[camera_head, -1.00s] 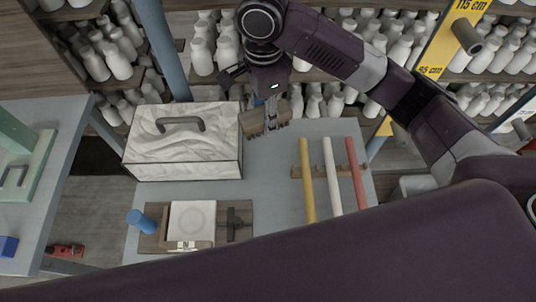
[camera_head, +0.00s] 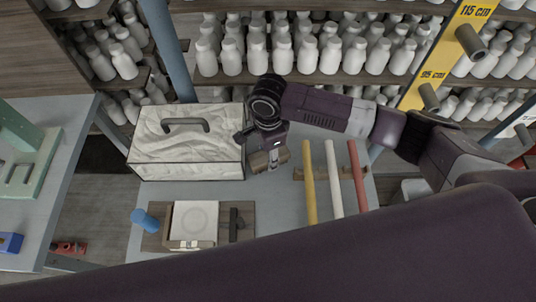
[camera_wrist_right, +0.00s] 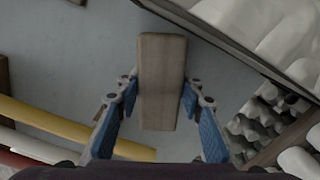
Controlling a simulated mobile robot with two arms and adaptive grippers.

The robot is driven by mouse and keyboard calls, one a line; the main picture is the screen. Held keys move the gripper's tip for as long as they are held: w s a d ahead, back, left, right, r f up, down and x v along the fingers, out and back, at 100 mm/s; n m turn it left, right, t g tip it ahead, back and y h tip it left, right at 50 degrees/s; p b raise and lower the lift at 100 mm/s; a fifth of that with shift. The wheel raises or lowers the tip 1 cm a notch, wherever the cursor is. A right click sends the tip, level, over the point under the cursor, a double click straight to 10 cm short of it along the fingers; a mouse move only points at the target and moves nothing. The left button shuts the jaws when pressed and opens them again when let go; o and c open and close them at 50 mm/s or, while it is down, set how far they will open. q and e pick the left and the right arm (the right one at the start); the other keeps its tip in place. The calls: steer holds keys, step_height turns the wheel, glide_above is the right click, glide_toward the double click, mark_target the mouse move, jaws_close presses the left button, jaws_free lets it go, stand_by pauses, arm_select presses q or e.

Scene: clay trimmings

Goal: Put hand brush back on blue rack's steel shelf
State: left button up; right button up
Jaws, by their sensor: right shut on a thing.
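The hand brush (camera_head: 258,161), seen as a brown wooden block, is held in my right gripper (camera_head: 270,155). In the right wrist view the brush (camera_wrist_right: 162,70) lies between the blue fingers of that gripper (camera_wrist_right: 160,95), which is shut on it. The grey steel shelf (camera_head: 280,205) of the blue rack is beneath, with a blue post (camera_head: 163,45) behind. The brush is over the shelf, just right of a white clay-patterned box; I cannot tell whether it touches the shelf. Its bristles are hidden. My left gripper is not in view.
The box (camera_head: 185,158) with a dark handle is close on the left. Yellow (camera_head: 309,185), white (camera_head: 333,180) and red (camera_head: 357,178) rods lie to the right. A wooden board (camera_head: 243,228) with a white tile and blue cylinder (camera_head: 143,218) sits in front. White bottles (camera_head: 255,55) fill shelves behind.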

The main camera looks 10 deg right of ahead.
steer(key=shift+f, duration=0.1)
steer(key=o, duration=1)
step_height(320, 180, up, 12)
steer(key=shift+r+b, duration=0.1)
steer(key=shift+b, duration=0.55)
